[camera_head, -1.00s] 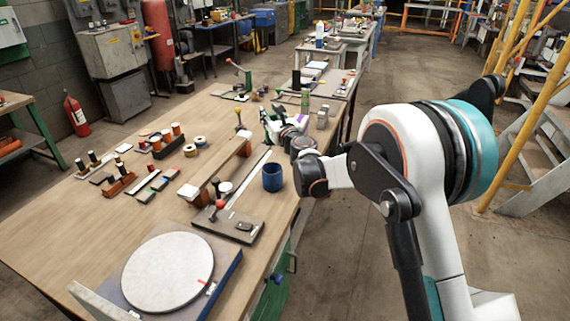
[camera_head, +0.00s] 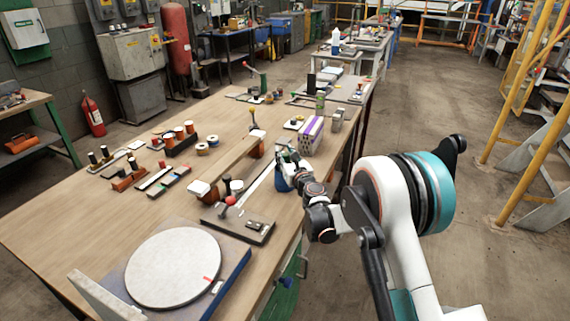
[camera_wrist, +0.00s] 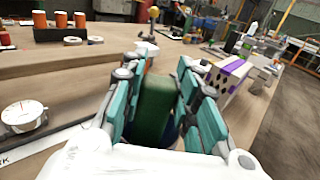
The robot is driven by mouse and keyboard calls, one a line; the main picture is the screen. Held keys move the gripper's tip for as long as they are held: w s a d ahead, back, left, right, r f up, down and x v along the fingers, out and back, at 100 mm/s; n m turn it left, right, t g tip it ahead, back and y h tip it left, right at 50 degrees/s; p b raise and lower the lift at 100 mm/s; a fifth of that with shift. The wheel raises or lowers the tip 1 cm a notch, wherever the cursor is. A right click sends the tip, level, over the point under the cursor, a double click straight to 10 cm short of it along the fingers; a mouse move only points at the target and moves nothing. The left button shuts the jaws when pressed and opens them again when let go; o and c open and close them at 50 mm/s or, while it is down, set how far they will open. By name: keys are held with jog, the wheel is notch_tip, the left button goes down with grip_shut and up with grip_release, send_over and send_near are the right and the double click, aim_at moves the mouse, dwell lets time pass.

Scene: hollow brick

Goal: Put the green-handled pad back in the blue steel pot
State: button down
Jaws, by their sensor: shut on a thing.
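My gripper (camera_head: 288,160) is shut on the green handle of the pad, right over the blue steel pot (camera_head: 282,185) near the bench's right edge. In the wrist view the green-handled pad (camera_wrist: 154,108) stands between the teal fingers, its handle a dark green block. The pad's lower part is hidden by my gripper. A dark blue patch of the pot (camera_wrist: 171,134) shows just below and behind the handle. I cannot tell whether the pad's lower end is inside the pot or above its rim.
A white brick with purple stripes (camera_head: 311,134) stands just beyond the pot. A long wooden bar (camera_head: 228,160) and a red-knobbed plate (camera_head: 240,222) lie left and nearer. A round grey disc (camera_head: 173,267) is at the front. Several black- and orange-topped pieces stand farther left.

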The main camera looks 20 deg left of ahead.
jog(key=shift+f+b, duration=0.3)
jog(key=shift+f, duration=1.1)
jog(key=shift+f, duration=0.1)
jog(key=c, duration=1.2)
grip_release()
jog(key=shift+c, duration=0.2)
jog(key=shift+r, duration=0.2)
jog(key=p+v, duration=0.2)
jog(key=v, duration=1)
jog(key=shift+p, duration=0.4)
jog(key=shift+f, duration=0.1)
